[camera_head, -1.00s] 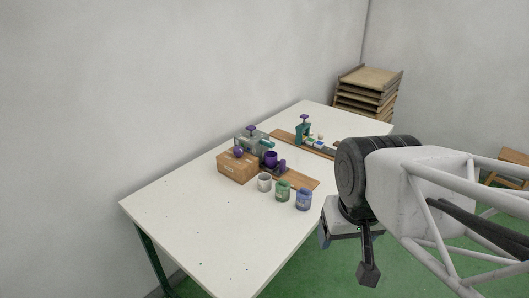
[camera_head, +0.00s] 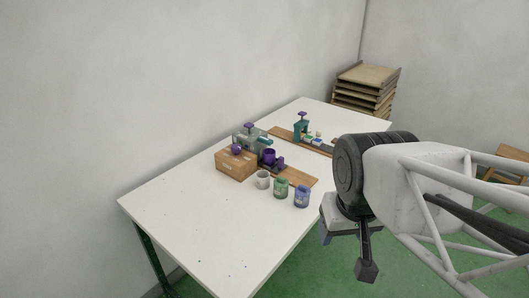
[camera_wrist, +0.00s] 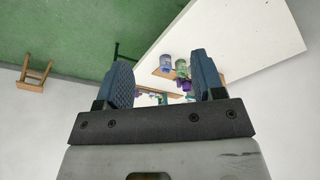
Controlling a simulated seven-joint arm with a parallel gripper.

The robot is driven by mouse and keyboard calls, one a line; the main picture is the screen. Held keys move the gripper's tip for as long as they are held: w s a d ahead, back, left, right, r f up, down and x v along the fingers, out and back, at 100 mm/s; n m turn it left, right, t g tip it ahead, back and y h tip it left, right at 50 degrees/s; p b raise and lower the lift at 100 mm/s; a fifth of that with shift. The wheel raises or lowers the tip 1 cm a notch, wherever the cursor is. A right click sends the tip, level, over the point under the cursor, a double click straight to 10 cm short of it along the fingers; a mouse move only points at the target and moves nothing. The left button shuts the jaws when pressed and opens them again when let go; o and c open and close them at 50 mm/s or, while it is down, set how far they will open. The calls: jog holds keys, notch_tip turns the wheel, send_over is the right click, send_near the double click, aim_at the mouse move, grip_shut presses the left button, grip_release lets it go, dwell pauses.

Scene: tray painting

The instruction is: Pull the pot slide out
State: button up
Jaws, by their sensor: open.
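A purple pot (camera_head: 270,155) stands on a purple slide piece (camera_head: 278,163) at the wooden board (camera_head: 299,177), mid-table, beside a grey device with a purple knob (camera_head: 249,127). Whether the slide is in or out is too small to tell. My gripper (camera_head: 346,256) hangs beyond the table's right edge, empty and well apart from the pot. In the wrist view my gripper (camera_wrist: 161,60) has its two blue-padded fingers spread, with the table and small purple parts far off between and beyond them.
White, green and blue jars (camera_head: 281,188) stand in front of the board. A brown box (camera_head: 235,165) with a purple knob is left of the pot. A teal clamp (camera_head: 301,128) stands on a second board behind. The table's (camera_head: 190,215) near left is clear. Stacked trays (camera_head: 367,88) stand behind.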

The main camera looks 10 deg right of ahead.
jog(key=shift+w, duration=0.1)
jog(key=shift+c, duration=0.9)
jog(key=n+g, duration=0.3)
jog(key=n, duration=0.6)
send_over(281, 157)
jog(key=f, duration=2)
jog(key=shift+s+f, duration=0.15)
jog(key=shift+s, duration=0.1)
jog(key=shift+w+f, duration=0.25)
jog(key=shift+f, duration=0.1)
jog(key=shift+f, duration=3.8)
